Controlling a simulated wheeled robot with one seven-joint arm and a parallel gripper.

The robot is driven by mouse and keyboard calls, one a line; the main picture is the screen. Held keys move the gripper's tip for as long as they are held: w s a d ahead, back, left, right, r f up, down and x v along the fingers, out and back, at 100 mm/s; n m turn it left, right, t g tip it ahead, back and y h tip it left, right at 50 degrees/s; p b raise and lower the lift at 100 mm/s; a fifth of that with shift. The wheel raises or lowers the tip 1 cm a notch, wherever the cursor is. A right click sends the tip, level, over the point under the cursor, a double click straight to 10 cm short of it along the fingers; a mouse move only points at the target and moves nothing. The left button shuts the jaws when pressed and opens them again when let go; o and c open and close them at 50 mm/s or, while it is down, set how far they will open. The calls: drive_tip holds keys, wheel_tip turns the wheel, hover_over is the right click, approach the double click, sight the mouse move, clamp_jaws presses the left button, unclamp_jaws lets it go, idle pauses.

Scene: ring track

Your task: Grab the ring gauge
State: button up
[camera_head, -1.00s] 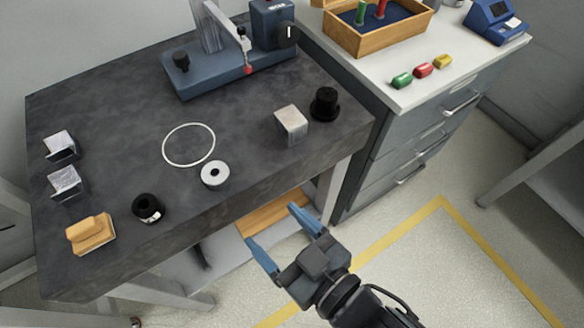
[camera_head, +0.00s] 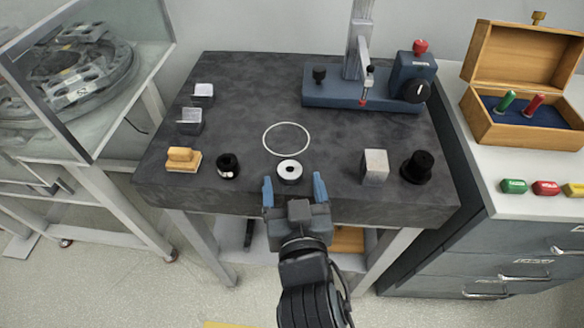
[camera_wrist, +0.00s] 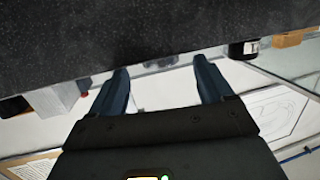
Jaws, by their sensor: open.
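The ring gauge (camera_head: 283,177), a short silver ring with a dark centre hole, lies flat on the dark stone table just below a thin white circle (camera_head: 264,139). My gripper (camera_head: 294,182) is open and empty at the table's front edge. In the head view its blue fingers appear to either side of the ring; I cannot tell the height or exact gap. In the wrist view the open fingers (camera_wrist: 161,78) point toward the table edge. A pale shape shows between them, too unclear to name.
On the stone table (camera_head: 235,85), a black collar (camera_head: 228,166) and wooden block (camera_head: 183,160) stand left. A metal block (camera_head: 375,167) and black stepped cylinder (camera_head: 417,167) stand right. A blue gauge stand (camera_head: 340,97) is behind. A drawer cabinet (camera_head: 500,235) adjoins at right.

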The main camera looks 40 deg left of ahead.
drive_tip(key=shift+x, duration=1.2)
drive_tip(key=shift+c, duration=0.5)
drive_tip(key=c, duration=1.2)
